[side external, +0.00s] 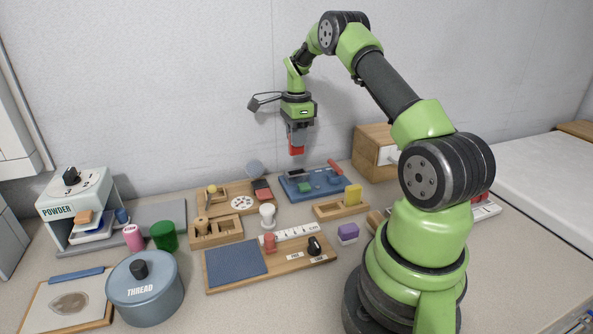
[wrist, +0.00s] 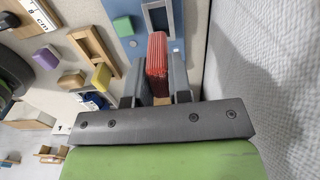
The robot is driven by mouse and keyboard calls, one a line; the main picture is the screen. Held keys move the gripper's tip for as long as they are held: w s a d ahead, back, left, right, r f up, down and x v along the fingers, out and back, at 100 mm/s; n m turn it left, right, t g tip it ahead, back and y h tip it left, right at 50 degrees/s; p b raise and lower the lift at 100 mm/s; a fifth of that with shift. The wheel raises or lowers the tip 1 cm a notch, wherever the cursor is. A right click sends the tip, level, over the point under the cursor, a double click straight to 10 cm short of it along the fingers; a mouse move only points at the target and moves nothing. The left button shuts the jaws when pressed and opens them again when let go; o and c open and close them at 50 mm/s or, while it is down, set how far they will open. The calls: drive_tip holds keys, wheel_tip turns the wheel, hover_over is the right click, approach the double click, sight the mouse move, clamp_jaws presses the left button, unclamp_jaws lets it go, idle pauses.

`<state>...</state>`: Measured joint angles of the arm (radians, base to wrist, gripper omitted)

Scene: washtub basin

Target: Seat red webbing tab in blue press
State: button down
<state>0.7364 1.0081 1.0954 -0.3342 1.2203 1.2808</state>
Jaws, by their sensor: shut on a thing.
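The red webbing tab (side external: 296,150) is between the fingers of my gripper (side external: 298,138), which is shut on it. The tab hangs below the fingers, high above the table. In the wrist view the ribbed red tab (wrist: 157,52) stands out between the two grey fingers (wrist: 158,82). The blue press (side external: 292,193) lies on the table below and slightly right of the tab, apart from it. It has a red-ended lever (side external: 334,165) and a green block (side external: 304,187) on it. In the wrist view part of the blue press (wrist: 173,48) shows behind the tab; the rest is hidden.
A wooden holder with a yellow block (side external: 353,194) and a purple block (side external: 348,231) are in front of the press. A wooden drawer box (side external: 371,140) stands to its right. A wooden board with a white disc (side external: 242,203) is to its left. The wall is close behind.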

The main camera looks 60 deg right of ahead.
sight(296, 154)
wheel_tip(296, 154, down, 7)
drive_tip(key=shift+f, duration=0.2)
idle(0.3)
drive_tip(key=shift+f, duration=0.15)
drive_tip(key=c, duration=1)
unclamp_jaws()
drive_tip(key=shift+c, duration=0.2)
